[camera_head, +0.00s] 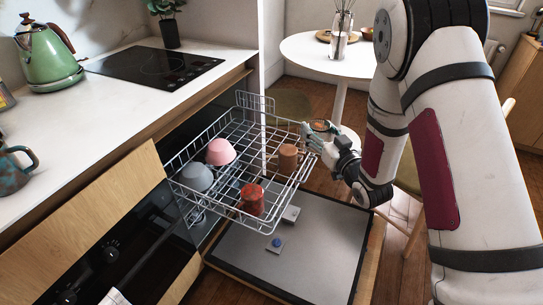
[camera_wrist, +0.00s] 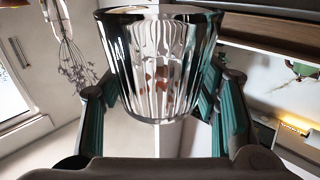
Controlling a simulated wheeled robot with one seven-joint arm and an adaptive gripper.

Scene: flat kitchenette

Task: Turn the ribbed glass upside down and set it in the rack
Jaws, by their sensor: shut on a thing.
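My gripper (camera_head: 318,136) is shut on the ribbed glass (camera_wrist: 155,65), with a finger on each side of it; the gripper also shows in the wrist view (camera_wrist: 160,110). The wrist picture is upside down to the room, so the glass's wide end points down and its narrow end up. In the head view the glass (camera_head: 321,127) is small and partly hidden by my fingers, beside and above the rack's right edge. The wire rack (camera_head: 229,222) is pulled out over the open dishwasher door.
The rack holds a pink bowl (camera_head: 220,151), a grey-blue bowl (camera_head: 196,178), a red cup (camera_head: 252,200) and a brown mug (camera_head: 289,159). Free room shows in its middle and back. The counter (camera_head: 60,120) borders it left; a round white table (camera_head: 310,52) stands behind.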

